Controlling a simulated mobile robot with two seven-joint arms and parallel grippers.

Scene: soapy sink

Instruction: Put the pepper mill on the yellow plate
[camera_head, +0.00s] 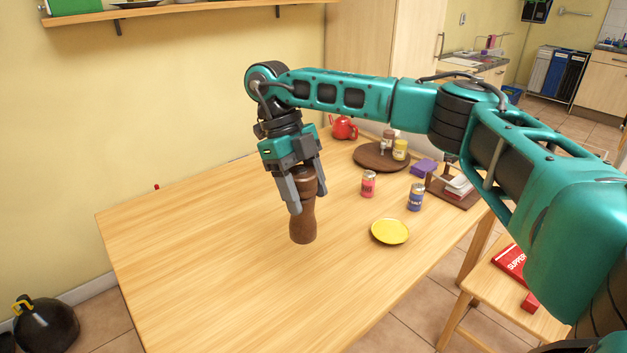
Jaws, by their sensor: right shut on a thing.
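The pepper mill (303,226) is a dark brown wooden mill, upright over the middle of the wooden table. My right gripper (307,198) points down and is shut on its upper part, with one finger on each side. I cannot tell whether the mill's base touches the table. The yellow plate (390,231) lies flat and empty on the table, to the right of the mill and apart from it. My left gripper is not in view.
A pink can (368,184) and a blue can (415,197) stand behind the plate. A round brown board (381,157) with jars, a red teapot (344,127) and a purple block (424,167) are farther back. The table's left and front are clear.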

